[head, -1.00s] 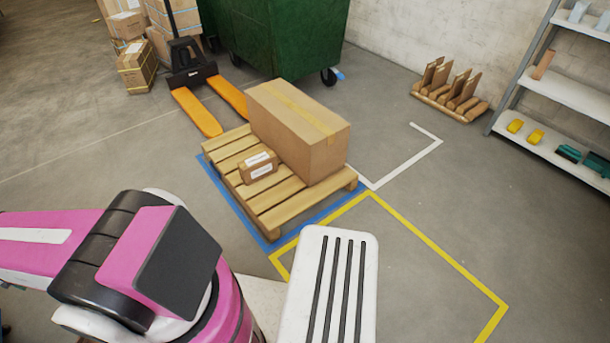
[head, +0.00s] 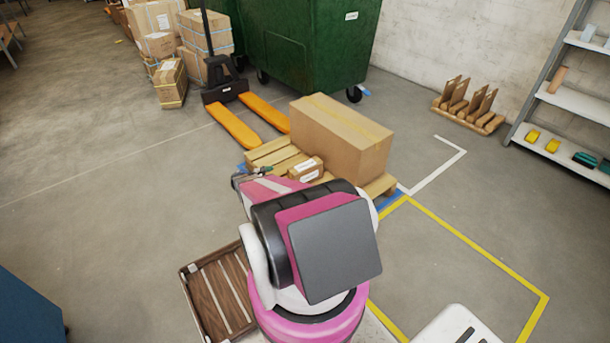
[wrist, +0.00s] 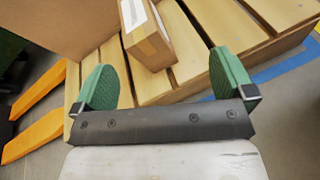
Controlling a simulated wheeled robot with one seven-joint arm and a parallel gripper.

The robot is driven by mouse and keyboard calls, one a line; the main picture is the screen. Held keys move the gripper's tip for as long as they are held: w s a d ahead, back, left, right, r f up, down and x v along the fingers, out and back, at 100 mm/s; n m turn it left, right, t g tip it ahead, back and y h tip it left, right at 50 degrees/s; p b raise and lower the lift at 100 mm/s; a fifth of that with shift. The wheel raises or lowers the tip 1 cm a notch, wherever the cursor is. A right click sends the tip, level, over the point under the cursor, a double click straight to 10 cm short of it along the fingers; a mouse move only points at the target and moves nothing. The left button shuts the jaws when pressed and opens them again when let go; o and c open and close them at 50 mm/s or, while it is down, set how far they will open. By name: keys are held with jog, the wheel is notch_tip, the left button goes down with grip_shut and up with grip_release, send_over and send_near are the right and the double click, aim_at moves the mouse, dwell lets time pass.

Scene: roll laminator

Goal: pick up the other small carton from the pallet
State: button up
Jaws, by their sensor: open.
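The small carton (head: 307,170) with a white label lies on the wooden pallet (head: 270,152), in front of a large carton (head: 343,135). In the wrist view the small carton (wrist: 146,34) is just beyond my gripper (wrist: 165,82), between the lines of its two green fingers. The gripper is open and empty, above the pallet slats (wrist: 205,45). The large carton (wrist: 60,25) fills the upper left of the wrist view. In the head view my arm hides the pallet's near part, and only a little of the gripper (head: 248,177) shows at the pallet's left edge.
An orange-forked pallet jack (head: 236,125) stands behind the pallet, near a green bin (head: 310,45). Several cartons (head: 160,40) are stacked at the back left. A brown slatted crate (head: 190,290) is left of my arm. Bare floor lies inside the yellow outline (head: 470,255).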

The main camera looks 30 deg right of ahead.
aim_at(291, 174)
jog(key=w+d+f+n+t+h, duration=0.25)
jog(key=w+d+f+n, duration=0.2)
jog(key=f, duration=0.35)
jog(key=shift+h, duration=0.45)
jog(key=d, duration=1.1)
jog(key=shift+s+d+r, duration=0.15)
jog(key=shift+s+r, duration=0.05)
jog(key=shift+s, duration=0.05)
jog(key=c, duration=1.2)
jog(key=shift+r, duration=0.15)
